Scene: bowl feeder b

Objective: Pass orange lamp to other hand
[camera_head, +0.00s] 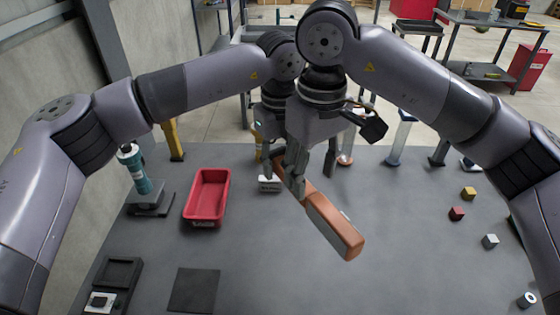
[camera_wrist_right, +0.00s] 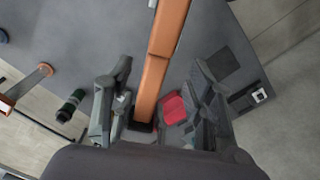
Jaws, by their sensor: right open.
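The orange lamp (camera_head: 335,228) is a long bar that slants from mid-table toward the front right in the head view. In the right wrist view the lamp (camera_wrist_right: 160,70) runs from the top edge down between the fingers. My right gripper (camera_head: 313,182) is open, with its fingers on either side of the lamp's far part; whether they touch it I cannot tell. Its open fingers also show in the right wrist view (camera_wrist_right: 163,72). My left gripper (camera_head: 266,135) is just behind and left of the right one. Its fingers are mostly hidden, so its grip on the lamp is unclear.
A red bin (camera_head: 187,213) stands on the left of the grey table (camera_head: 400,270). A teal device (camera_head: 135,170), a black fixture (camera_head: 120,272) and a dark mat (camera_head: 194,290) are also left. Small yellow (camera_head: 469,193), red (camera_head: 457,213) and white (camera_head: 490,240) cubes lie right.

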